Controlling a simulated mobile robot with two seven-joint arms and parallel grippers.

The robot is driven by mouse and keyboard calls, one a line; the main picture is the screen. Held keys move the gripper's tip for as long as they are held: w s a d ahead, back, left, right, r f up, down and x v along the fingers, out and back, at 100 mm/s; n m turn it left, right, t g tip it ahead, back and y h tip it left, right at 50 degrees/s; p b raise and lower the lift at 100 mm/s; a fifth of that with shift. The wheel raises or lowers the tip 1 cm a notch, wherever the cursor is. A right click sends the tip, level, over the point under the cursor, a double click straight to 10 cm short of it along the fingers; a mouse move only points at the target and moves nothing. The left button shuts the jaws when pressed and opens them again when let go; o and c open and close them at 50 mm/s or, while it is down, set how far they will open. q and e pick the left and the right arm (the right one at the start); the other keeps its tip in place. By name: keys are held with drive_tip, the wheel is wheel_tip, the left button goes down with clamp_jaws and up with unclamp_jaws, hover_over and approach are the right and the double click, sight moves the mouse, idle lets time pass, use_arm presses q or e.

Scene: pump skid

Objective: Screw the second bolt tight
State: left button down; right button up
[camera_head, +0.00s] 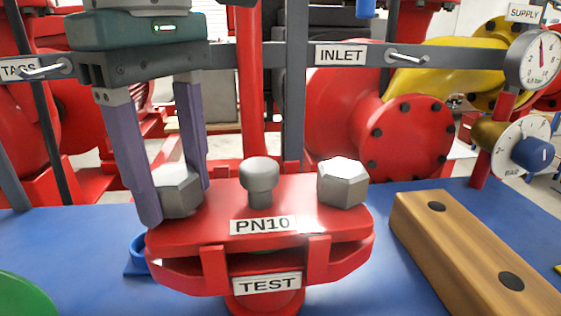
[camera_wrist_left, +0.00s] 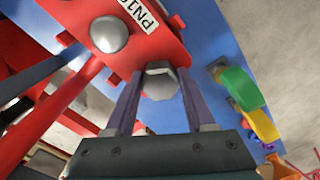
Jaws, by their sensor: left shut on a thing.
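My left gripper (camera_head: 176,198) comes down from above, its two purple-grey fingers around the left grey hex bolt head (camera_head: 178,192) and shut on it. The wrist view shows the same bolt head (camera_wrist_left: 160,82) between the fingertips of the gripper (camera_wrist_left: 160,100). This bolt stands at the left end of the red flange (camera_head: 210,205) labelled PN10. Another hex bolt (camera_head: 342,183) stands upright at the flange's right end. A round grey knob (camera_head: 260,178) stands between them. The bolts' shanks are hidden. My right gripper is not in view.
A wooden block (camera_head: 465,240) with two dark holes lies right on the blue bench top (camera_head: 385,300). A grey rail (camera_head: 450,57) with hooks runs behind the flange. A pressure gauge (camera_head: 533,60) and a dial (camera_head: 520,148) stand at the right. A green round thing (camera_head: 25,295) lies front left.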

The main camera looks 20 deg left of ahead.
use_arm(q)
drive_tip(key=m+b, duration=0.2)
drive_tip(key=m, duration=0.5)
drive_tip(key=shift+f, duration=0.2)
drive_tip(key=m+b, duration=0.1)
drive_tip(key=m, duration=0.2)
drive_tip(key=shift+m, duration=0.3)
drive_tip(key=shift+r+m, duration=0.2)
drive_tip(key=shift+m, duration=0.3)
drive_tip(key=shift+c, duration=0.9)
unclamp_jaws()
drive_tip(key=shift+r, duration=0.1)
wheel_tip(320, 180, up, 8)
drive_tip(key=p, duration=0.5)
drive_tip(key=shift+f, duration=0.35)
